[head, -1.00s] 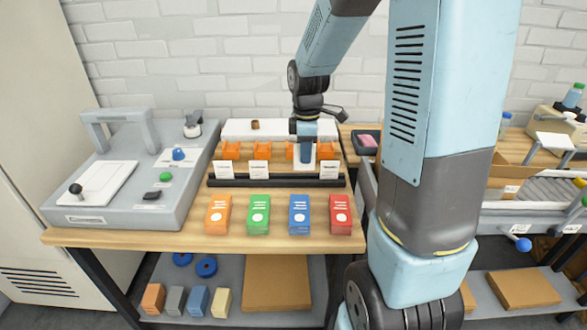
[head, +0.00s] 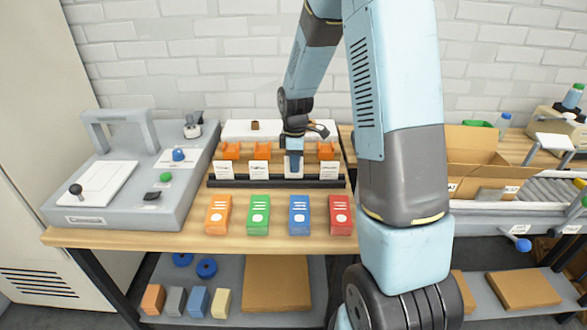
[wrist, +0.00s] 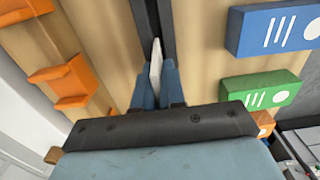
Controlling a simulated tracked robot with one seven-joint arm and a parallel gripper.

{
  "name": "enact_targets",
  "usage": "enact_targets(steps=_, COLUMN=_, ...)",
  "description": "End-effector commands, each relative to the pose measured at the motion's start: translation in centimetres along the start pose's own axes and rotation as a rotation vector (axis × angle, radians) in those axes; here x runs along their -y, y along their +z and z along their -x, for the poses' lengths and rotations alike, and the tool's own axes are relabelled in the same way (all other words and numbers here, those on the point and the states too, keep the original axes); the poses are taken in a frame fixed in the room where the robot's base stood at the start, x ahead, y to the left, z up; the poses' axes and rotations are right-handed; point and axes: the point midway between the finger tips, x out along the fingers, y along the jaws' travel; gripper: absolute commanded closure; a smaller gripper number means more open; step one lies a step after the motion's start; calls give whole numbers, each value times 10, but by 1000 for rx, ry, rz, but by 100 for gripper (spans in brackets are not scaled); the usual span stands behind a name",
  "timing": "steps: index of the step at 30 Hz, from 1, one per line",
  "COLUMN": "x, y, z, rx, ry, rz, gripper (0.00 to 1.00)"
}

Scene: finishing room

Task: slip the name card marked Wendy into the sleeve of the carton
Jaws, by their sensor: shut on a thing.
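My gripper (head: 294,168) is at the black card rail (head: 220,183) on the wooden bench. It is shut on a white name card (wrist: 155,65), which stands on edge between the blue fingertips in the wrist view. The card is at the rail; I cannot tell whether its foot is still in the slot. Its writing is not readable. Other white cards stand in the rail, two to the left (head: 260,171) and one to the right (head: 326,169). The open brown carton (head: 472,150) is on the right, partly behind my arm. Its sleeve is not clear.
Orange holders (head: 230,150) stand behind the rail. Orange, green (head: 258,215), blue and red boxes (head: 340,214) lie in front of it. A grey machine (head: 120,190) fills the bench's left. A roller conveyor (head: 555,192) is at the right.

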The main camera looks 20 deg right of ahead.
Motion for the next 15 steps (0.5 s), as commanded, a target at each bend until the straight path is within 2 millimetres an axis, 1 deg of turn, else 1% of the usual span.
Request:
enact_targets(steps=1, x=1, y=0, z=-8, rx=1, ry=-4, rz=1, gripper=100)
enact_targets(steps=4, x=1, y=0, z=-17, rx=1, ry=-2, rz=1, gripper=100)
enact_targets(steps=14, x=1, y=0, z=-20, rx=1, ry=-1, rz=1, gripper=100)
enact_targets(steps=15, x=1, y=0, z=-20, rx=0, ry=-1, rz=1, gripper=88)
